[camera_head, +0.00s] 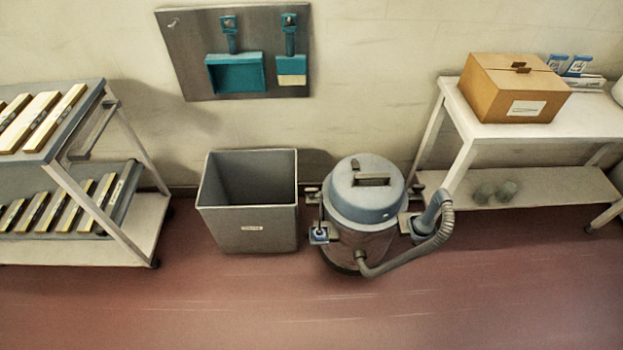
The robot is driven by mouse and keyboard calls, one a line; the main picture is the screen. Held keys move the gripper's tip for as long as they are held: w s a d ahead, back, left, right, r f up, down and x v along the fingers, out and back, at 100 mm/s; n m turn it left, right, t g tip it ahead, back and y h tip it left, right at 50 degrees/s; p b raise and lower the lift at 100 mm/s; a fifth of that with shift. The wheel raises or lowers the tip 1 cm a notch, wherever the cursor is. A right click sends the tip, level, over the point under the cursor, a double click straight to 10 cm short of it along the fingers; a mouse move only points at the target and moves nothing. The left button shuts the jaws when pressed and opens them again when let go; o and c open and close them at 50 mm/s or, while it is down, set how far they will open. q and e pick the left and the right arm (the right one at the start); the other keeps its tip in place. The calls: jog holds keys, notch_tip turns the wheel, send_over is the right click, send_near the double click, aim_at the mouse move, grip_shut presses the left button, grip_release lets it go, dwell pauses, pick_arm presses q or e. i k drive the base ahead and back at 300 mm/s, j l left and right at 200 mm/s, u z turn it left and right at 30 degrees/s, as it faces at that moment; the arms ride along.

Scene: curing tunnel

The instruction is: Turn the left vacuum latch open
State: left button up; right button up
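The vacuum (362,225) stands upright on the floor right of centre, with a blue-grey domed lid (366,190) and a metal drum. The left latch (320,232) is a small grey and blue part on the left side of the drum, just below the lid. It is too small to tell how it is turned. A grey part (411,224) juts out on the right side, partly covered by the ribbed hose (442,228). Neither of my grippers shows in the head view.
A grey bin (247,231) stands close to the vacuum's left. A trolley with bars (95,245) is at the left. A white table (560,131) with a cardboard box (515,88) is at the right. The floor (300,310) in front is clear.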

aim_at(312, 193)
jog(key=i+z, duration=0.25)
jog(key=i, duration=0.35)
jog(key=i+j+z, duration=0.1)
jog(key=i+z, duration=0.2)
jog(key=i, duration=0.3)
